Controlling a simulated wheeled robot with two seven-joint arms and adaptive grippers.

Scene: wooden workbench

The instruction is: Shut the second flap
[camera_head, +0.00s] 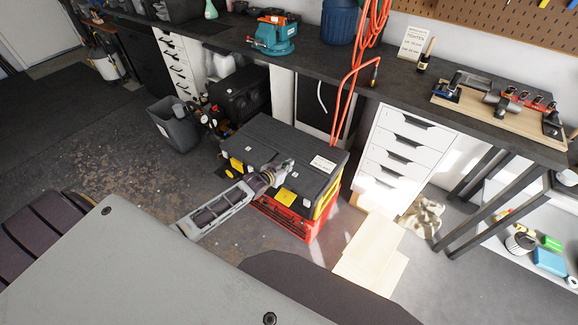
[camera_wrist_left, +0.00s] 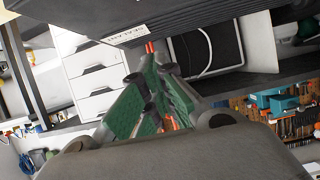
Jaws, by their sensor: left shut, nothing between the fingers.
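A dark grey box top (camera_head: 270,140) covers a box with yellow parts and a red lower body (camera_head: 304,225), standing on the floor in front of the workbench. The top looks closed and nearly flat; I cannot make out separate flaps. My left gripper (camera_head: 287,166) is shut and empty, over the front part of the top, hiding some of it. I cannot tell whether it touches. In the left wrist view, the gripper's green fingers (camera_wrist_left: 154,80) are together, and a dark panel with pale lettering (camera_wrist_left: 140,18) lies close above them. My right gripper is not in view.
A grey bin (camera_head: 174,128) stands left of the box. A white drawer unit (camera_head: 398,158) is to the right, with pale boards (camera_head: 370,258) on the floor before it. The workbench (camera_head: 330,80) runs behind. Floor to the left is mostly clear.

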